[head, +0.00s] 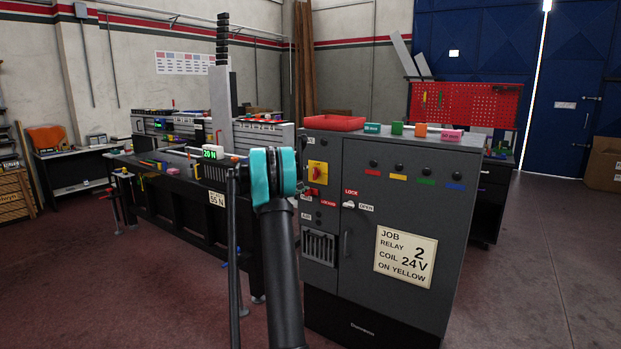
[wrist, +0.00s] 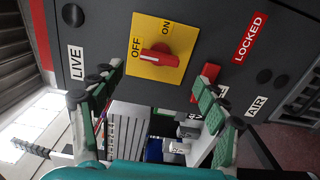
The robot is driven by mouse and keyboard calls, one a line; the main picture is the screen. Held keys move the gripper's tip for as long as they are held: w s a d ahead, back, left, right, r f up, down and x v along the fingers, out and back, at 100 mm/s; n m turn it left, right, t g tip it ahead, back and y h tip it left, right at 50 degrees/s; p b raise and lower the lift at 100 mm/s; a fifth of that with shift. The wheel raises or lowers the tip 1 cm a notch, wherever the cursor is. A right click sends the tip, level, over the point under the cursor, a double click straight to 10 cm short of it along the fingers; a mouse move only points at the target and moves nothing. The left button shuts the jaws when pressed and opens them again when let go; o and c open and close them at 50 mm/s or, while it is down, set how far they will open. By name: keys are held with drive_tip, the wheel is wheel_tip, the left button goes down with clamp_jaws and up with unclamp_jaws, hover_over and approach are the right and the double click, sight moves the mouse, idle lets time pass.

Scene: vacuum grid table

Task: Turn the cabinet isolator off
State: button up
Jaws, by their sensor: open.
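The cabinet isolator (head: 318,173) is a yellow plate with a red handle on the upper left of the grey cabinet (head: 400,200). In the wrist view its red handle (wrist: 157,59) lies nearly level across the picture. OFF and ON are printed on the yellow plate (wrist: 180,38); I cannot tell for sure which one the handle marks. My gripper (wrist: 160,78) is open and empty, its green-padded fingers to either side of and below the handle in the wrist view, apart from it. In the head view my arm hides most of the gripper.
A small red lever (wrist: 208,78) near the LOCKED label (wrist: 250,38) is close to the right finger. A red tray (head: 333,123) stands on top. A workbench (head: 170,190) is left.

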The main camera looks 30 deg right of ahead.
drive_tip(key=shift+v, duration=2.55)
drive_tip(key=s+a+f+m+g+y, duration=0.1)
drive_tip(key=s+a+f+y, duration=0.4)
drive_tip(key=s+a, duration=1)
drive_tip(key=s+a+f+m+y, duration=0.2)
drive_tip(key=s+a+f+y, duration=0.4)
drive_tip(key=s+a, duration=1)
drive_tip(key=s+a+f+m+g+y, duration=0.1)
drive_tip(key=s+a+f+y, duration=0.4)
drive_tip(key=s+a+f, duration=0.6)
drive_tip(key=s+a, duration=0.4)
drive_tip(key=s, duration=0.1)
drive_tip(key=shift+s+a+m+g+y, duration=0.3)
drive_tip(key=shift+s, duration=0.05)
